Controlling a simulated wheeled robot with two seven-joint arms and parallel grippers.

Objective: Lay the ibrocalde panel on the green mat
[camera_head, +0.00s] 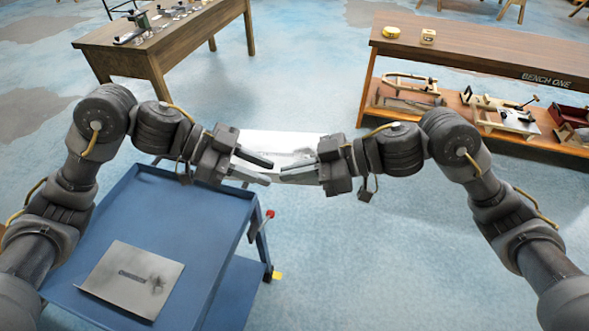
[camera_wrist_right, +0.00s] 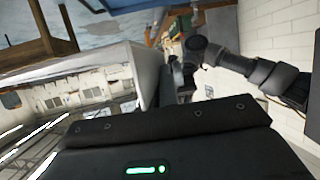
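A pale, shiny panel (camera_head: 283,142) is held up in the air between my two grippers in the head view, above the floor. My left gripper (camera_head: 268,171) is at its left end and my right gripper (camera_head: 284,172) at its right end. The fingers cover its near part. In the right wrist view the panel (camera_wrist_right: 95,92) is close and mirror-like, reaching away from the dark finger. A second, grey panel (camera_head: 112,292) lies flat on the blue cart (camera_head: 190,205), with a dark, unreadable mark and a smudge. I see no green mat.
A wooden table (camera_head: 175,45) with small items stands at the back left. A bench marked BENCH ONE (camera_head: 480,50) stands at the back right, with yellow items on top and wooden frames and tools on its lower shelf. Open floor (camera_head: 380,250) lies at the front right.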

